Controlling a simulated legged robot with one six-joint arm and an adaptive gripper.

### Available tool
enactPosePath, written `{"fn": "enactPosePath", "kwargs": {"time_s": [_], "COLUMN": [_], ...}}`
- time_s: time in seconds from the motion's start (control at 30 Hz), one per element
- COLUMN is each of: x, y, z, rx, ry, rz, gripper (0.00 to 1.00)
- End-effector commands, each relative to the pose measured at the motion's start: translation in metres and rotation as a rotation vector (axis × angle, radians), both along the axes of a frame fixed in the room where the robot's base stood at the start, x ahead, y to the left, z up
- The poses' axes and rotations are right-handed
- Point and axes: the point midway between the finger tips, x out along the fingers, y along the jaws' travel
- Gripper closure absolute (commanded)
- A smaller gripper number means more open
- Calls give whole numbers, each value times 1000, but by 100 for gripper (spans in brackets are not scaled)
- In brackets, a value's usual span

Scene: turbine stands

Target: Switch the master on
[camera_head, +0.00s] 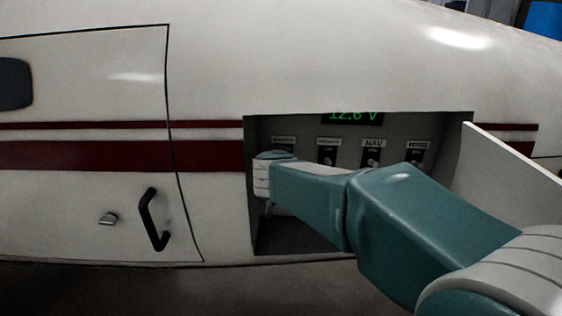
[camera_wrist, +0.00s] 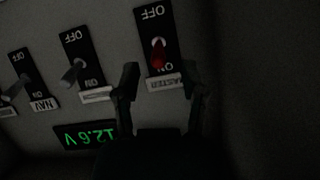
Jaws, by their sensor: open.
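The master switch (camera_wrist: 157,54) has a red lever on a black plate in the wrist view, where the lettering is upside down. Its lever extends from a pale pivot toward the ON lettering; the viewing angle makes its exact tilt uncertain. The MASTER label (camera_wrist: 164,83) is beside the plate. My gripper (camera_wrist: 160,74) is open, its two dark fingers on either side of the label and just short of the lever; I cannot tell whether they touch the panel.
More toggle switches, including NAV (camera_head: 372,155), line the recessed panel. A green voltage display (camera_head: 352,117) is lit; it reads 12.6 V in the wrist view. An open hatch flap (camera_head: 512,165) stands at the right. A door with a black handle (camera_head: 152,219) is at the left.

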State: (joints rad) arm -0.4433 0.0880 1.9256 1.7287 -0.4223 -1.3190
Motion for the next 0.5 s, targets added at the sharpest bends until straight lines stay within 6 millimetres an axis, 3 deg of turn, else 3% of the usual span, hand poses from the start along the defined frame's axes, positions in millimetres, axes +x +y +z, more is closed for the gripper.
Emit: {"fn": "enactPosePath", "kwargs": {"time_s": [0.3,0.5], "x": [-56,-73], "y": [4,5], "z": [29,37], "rx": [1,-2], "ry": [-3,-1], "rz": [4,3], "gripper": [46,46]}}
